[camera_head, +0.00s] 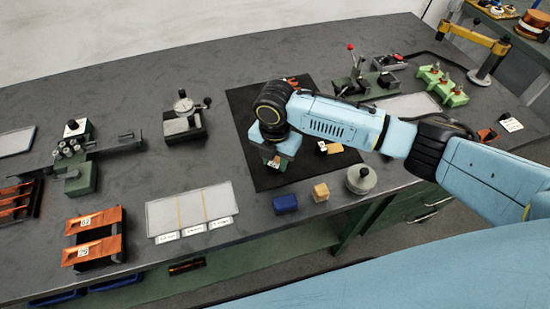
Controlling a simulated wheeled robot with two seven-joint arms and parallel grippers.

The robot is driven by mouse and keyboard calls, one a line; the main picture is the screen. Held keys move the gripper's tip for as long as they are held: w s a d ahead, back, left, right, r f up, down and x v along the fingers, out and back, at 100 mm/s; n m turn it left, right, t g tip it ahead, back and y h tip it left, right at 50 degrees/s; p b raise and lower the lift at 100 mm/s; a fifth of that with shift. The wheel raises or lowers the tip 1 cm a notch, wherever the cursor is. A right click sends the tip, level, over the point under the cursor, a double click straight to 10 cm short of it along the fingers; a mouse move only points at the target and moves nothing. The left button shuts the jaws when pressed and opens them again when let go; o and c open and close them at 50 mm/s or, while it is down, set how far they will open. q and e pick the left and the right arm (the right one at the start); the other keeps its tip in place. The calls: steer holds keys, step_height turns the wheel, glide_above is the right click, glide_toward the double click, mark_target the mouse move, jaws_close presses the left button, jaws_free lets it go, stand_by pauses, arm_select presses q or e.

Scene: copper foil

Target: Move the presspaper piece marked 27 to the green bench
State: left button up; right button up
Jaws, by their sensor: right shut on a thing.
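My right gripper (272,162) points down over the black mat (262,100) on the workbench. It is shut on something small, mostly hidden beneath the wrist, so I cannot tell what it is. Two orange pieces with white number labels, an upper one (104,219) and a lower one (104,246), lie on a dark rack at the front left. Their numbers are too small to read surely, so I cannot pick out the piece marked 27. A small pale piece (331,148) lies on the mat, right of the gripper. My left gripper is out of view.
A blue block (286,204), a tan block (321,192) and a round grey weight (361,180) stand along the front edge. A labelled pale tray (190,207) is left of them. A dial gauge (184,117) stands behind. Another bench (520,60) is at the far right.

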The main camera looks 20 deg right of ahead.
mark_target(275, 163)
steer(key=o, duration=0.9)
step_height(275, 163, up, 12)
steer(key=shift+r+p, duration=0.15)
steer(key=shift+p, duration=0.5)
